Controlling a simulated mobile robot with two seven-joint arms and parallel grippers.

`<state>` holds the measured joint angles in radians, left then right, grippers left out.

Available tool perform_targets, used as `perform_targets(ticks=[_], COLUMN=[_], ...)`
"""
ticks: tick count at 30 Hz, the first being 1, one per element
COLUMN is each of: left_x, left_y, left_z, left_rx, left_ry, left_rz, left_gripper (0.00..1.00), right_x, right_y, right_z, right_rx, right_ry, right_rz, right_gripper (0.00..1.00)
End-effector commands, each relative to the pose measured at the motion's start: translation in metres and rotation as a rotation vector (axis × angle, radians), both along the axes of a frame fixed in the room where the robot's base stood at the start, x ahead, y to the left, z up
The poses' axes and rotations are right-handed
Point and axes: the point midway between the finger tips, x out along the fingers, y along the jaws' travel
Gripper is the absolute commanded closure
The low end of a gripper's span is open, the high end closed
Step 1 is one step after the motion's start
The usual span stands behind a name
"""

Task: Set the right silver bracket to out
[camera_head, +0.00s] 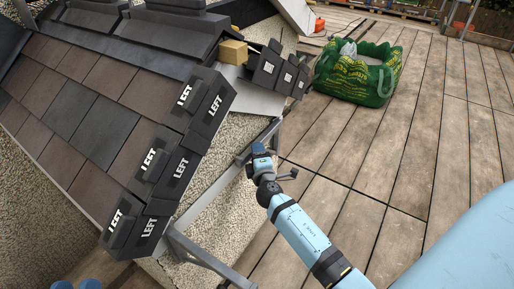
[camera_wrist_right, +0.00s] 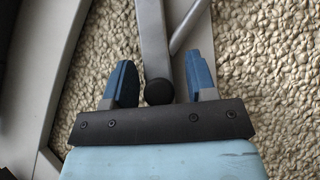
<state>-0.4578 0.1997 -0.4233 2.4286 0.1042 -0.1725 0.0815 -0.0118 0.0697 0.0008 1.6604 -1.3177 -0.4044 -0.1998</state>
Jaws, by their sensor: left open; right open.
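The right silver bracket (camera_head: 273,129) stands out from the pebbled wall under the eave. My right gripper (camera_head: 259,151) is at its end. In the right wrist view the bracket's grey bar (camera_wrist_right: 154,40), with a black round cap at its end, lies between the two blue fingers of my right gripper (camera_wrist_right: 162,82). The fingers are apart, with a gap on both sides of the bar. Another silver bracket (camera_head: 197,256) is lower left along the wall. Two blue rounded tips at the bottom left edge look like my left gripper (camera_head: 76,285), apart and empty; the rest is cut off.
Brown and grey tiles (camera_head: 95,95) cover the roof, with several black pieces marked LEFT (camera_head: 181,165) along its edge. A tan block (camera_head: 233,52) sits near the ridge. A green bag (camera_head: 357,72) stands on the wooden deck (camera_head: 440,120), mostly clear otherwise.

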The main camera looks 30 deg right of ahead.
Motion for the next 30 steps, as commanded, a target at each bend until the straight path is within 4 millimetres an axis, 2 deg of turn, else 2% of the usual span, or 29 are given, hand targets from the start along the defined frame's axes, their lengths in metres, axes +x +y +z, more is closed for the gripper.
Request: perform_targets(ticks=[14,18,21,30], left_x=[-0.0006,-0.0005,-0.0005,-0.0006], left_y=[0.0002,0.0003,0.0003,0.0004], left_z=[-0.0005,-0.0005,-0.0005,0.001], left_rx=[0.0,0.0,0.0,-0.001], left_ry=[0.002,0.002,0.002,-0.001], left_rz=[0.001,0.001,0.001,0.001], left_gripper=[0.57,0.57,0.57,0.57], right_x=[-0.0008,-0.0008,-0.0009,-0.0056], right_y=[0.0022,0.0022,0.0021,-0.0007], right_z=[0.0,-0.0002,-0.0005,-0.0014], right_rx=[0.001,0.001,0.001,0.0], right_ry=[0.0,0.0,0.001,0.003], right_rz=[-0.001,-0.001,-0.001,0.026], right_gripper=[0.48,0.81,1.0,1.0])
